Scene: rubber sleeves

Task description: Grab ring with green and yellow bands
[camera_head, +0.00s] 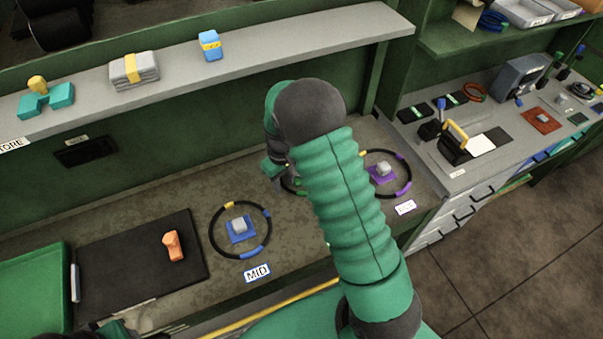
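A black ring (286,188) lies on the workbench at the back middle, mostly hidden behind my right arm. A green part shows at its edge, but I cannot make out a yellow band. My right gripper (274,168) is at this ring's left side, pointing down. Its fingers are small and partly covered, so I cannot tell whether they are open or touch the ring. My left gripper is not in view.
A ring with blue and yellow bands (212,241) lies around a blue-based block by the MID label. A ring with purple and yellow bands (409,181) lies to the right. A black mat (130,265) holds an orange piece (173,245). A grey shelf (270,52) runs above.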

